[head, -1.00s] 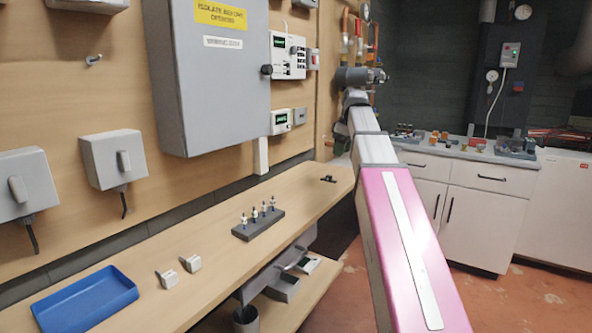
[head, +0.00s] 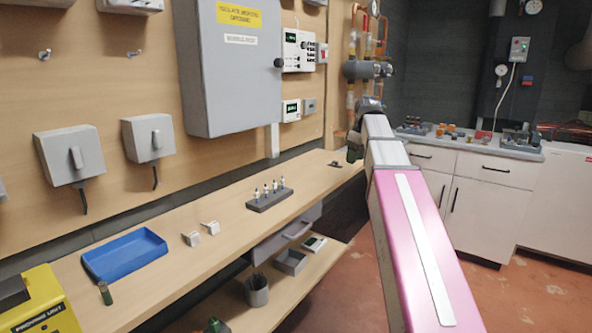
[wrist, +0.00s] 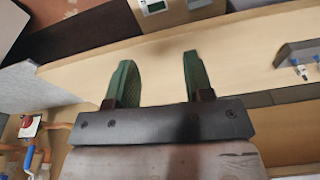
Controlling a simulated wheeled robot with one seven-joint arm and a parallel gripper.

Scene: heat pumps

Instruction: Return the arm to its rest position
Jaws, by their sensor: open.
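My arm (head: 418,240), with a pink link, stretches forward from the lower right of the head view along the end of the wooden bench (head: 215,215). In the wrist view my gripper (wrist: 157,72) has its two green fingers apart, with nothing between them. In the head view the gripper is small and dark at the arm's far end, and its fingers are hard to make out. No rest mark or cradle shows.
The bench bears a blue tray (head: 125,257), two small pale blocks, a rack (head: 270,199) of small parts and a yellow proving unit (head: 35,302). A grey cabinet (head: 230,75) hangs above. Pipework (head: 368,70) stands behind the arm's end. Floor (head: 345,285) beside the bench is open.

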